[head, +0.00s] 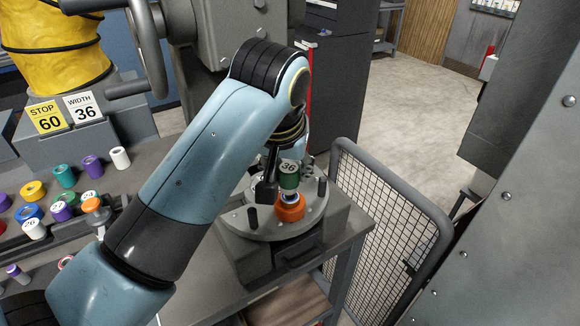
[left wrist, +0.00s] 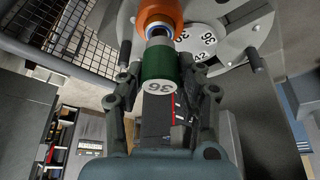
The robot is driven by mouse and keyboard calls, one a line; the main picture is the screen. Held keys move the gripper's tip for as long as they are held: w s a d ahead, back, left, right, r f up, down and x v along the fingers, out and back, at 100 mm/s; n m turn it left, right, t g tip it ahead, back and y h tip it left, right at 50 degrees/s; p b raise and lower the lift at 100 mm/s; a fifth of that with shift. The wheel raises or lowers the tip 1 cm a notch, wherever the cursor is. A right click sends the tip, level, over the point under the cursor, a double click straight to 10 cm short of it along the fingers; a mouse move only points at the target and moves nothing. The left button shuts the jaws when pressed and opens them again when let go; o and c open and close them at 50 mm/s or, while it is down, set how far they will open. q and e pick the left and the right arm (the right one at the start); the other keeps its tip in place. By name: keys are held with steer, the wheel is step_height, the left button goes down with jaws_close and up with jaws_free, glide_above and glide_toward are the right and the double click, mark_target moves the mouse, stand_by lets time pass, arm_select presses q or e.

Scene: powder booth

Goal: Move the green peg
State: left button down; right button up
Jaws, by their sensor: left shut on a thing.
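The green peg (head: 289,181) has a white end marked 36. My left gripper (head: 287,174) is shut on it above the round grey fixture plate (head: 242,224). An orange collar (head: 290,209) with a blue and white centre stands on the plate just below the peg. In the left wrist view, the green peg (left wrist: 158,62) sits between the fingers of my left gripper (left wrist: 158,76). Its narrower pale part points at the orange collar (left wrist: 159,14). I cannot tell whether the peg's tip is inside the collar. My right gripper is out of view.
Several coloured pegs, among them a purple one (head: 93,165), stand on the bench at left. Signs there read STOP 60 (head: 47,117) and WIDTH 36 (head: 82,107). Dark posts (head: 322,187) rise from the plate. A mesh guard (head: 385,230) stands close on the right.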

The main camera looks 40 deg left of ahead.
mark_target(288, 171)
arm_select(q)
steer(key=shift+f, duration=0.1)
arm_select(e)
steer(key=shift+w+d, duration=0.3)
arm_select(q)
steer(key=shift+f, duration=0.4)
steer(key=shift+f, duration=0.35)
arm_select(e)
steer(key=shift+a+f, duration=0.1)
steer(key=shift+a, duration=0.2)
arm_select(q)
steer(key=c, duration=0.8)
jaws_free()
steer(key=shift+r, duration=0.15)
steer(key=v, duration=0.7)
steer(key=shift+s, duration=0.1)
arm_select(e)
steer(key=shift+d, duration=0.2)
